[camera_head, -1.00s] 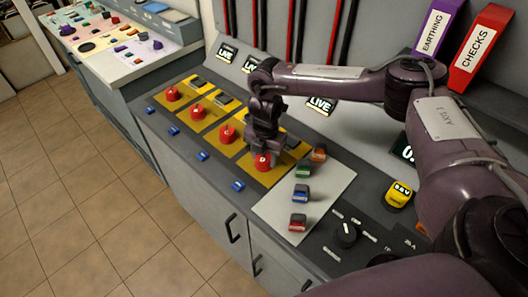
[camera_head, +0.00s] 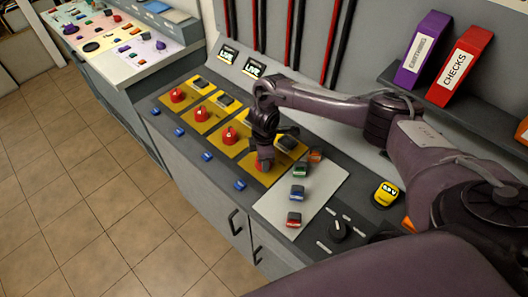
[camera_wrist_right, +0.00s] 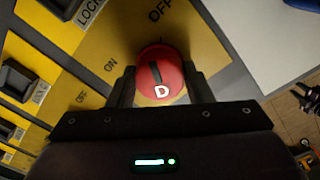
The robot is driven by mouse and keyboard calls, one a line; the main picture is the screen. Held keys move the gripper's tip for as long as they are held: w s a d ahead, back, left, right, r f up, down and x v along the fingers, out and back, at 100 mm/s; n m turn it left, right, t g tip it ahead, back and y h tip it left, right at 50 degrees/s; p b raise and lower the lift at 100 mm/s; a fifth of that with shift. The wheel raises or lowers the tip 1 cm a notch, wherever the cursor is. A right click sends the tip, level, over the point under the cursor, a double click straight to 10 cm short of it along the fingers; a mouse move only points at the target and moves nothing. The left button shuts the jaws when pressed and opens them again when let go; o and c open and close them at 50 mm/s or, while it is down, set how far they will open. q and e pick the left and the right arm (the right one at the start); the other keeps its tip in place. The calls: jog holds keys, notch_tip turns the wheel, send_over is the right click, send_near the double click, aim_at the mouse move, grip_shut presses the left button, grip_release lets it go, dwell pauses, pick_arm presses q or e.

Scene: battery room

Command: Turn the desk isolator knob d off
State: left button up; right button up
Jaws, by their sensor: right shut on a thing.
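The red isolator knob d (camera_wrist_right: 160,72) sits on a yellow plate (camera_wrist_right: 100,30) with ON and OFF labels. My left gripper is not in view.
More red knobs (camera_head: 177,95) on yellow plates line the desk to the left. A pale panel (camera_head: 310,205) with coloured blocks lies right of knob d. A yellow BBV block (camera_head: 386,194) and a black selector knob (camera_head: 338,229) are further right. LIVE signs (camera_head: 254,68) stand behind.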

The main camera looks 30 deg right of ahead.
jog(key=shift+w+r+m+p, duration=0.1)
jog(key=shift+r+m+p, duration=0.05)
jog(key=shift+m+p, duration=1.35)
jog(key=shift+m, duration=0.3)
jog(key=o, duration=1)
